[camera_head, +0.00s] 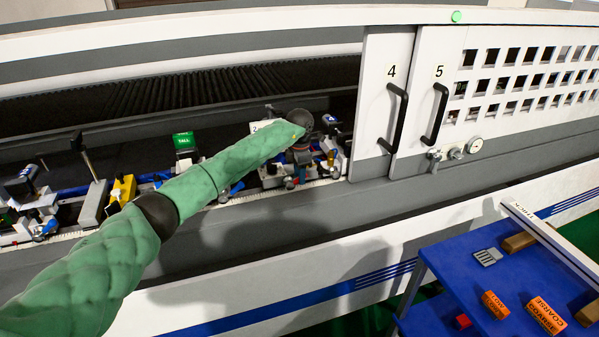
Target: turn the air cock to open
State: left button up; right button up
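I cannot read the cock's handle position at this size. My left arm, in a green padded sleeve, reaches in from the left. Its dark wrist and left gripper (302,152) are over the clamp units, well to the left of the cock and apart from it. The fingers are not clear. My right gripper is not in view.
Several clamp units line the bed at left. A blue table (450,258) at lower right carries orange blocks (546,315) and a long white profile (550,240).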

pick_arm(q)
jog(key=shift+f, duration=0.25)
jog(key=shift+c, duration=0.5)
grip_shut()
